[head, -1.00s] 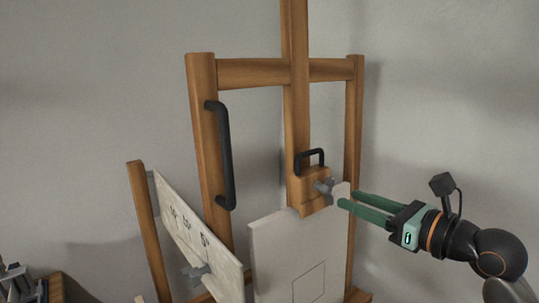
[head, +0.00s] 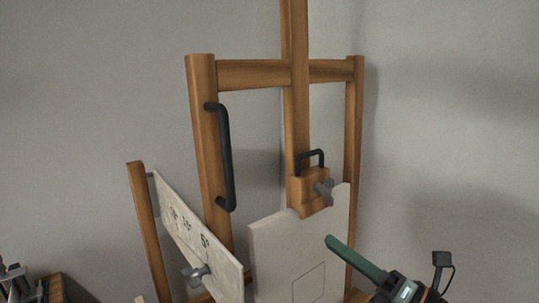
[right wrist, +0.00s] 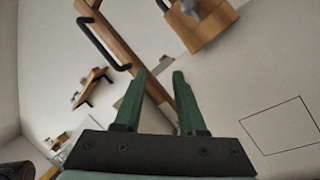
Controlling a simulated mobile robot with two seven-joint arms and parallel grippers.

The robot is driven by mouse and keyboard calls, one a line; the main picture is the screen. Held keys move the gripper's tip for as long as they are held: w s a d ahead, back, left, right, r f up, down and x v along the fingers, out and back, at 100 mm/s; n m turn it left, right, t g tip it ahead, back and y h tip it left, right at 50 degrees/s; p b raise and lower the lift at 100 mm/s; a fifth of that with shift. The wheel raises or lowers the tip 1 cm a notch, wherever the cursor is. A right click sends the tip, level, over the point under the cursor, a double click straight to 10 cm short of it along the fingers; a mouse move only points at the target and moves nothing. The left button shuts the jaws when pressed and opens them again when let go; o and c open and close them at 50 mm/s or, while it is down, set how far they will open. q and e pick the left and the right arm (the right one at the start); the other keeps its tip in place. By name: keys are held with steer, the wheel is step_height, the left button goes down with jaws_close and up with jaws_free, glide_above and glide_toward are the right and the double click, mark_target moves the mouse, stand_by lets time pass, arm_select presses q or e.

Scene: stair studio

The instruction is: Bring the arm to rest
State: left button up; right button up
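My right gripper (head: 336,246) is low at the right in the head view, in front of the white canvas's right side. One green finger shows there. In the right wrist view both green fingers of the gripper (right wrist: 158,76) stand apart with nothing between them. The wooden easel (head: 203,130) stands upright. Its sliding clamp block (head: 309,188), with a black handle (head: 312,154) and a grey knob (head: 325,191), sits at the top of the canvas (head: 277,250). The gripper is below and apart from the knob. My left gripper is not in view.
A long black handle (head: 225,158) is on the easel's left post. A slanted board with marks (head: 194,235) and a grey knob (head: 196,275) is at the left. A wooden edge with grey items (head: 15,281) is at the lower left. The wall area at the right is clear.

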steer(key=s+d+f+m+t+h, duration=0.2)
steer(key=d+f+m+h, duration=0.3)
steer(key=f+m, duration=0.7)
steer(key=s+d+f+m+t+h, duration=0.2)
steer(key=f+m+h, duration=0.6)
steer(key=f+m, duration=0.45)
steer(key=s+a+f+m+g+p, duration=0.1)
steer(key=s+f+m+g, duration=0.7)
steer(key=s+f, duration=0.8)
steer(key=shift+a+f+m+h, duration=0.45)
steer(key=shift+a+m, duration=0.2)
steer(key=shift+m, duration=0.2)
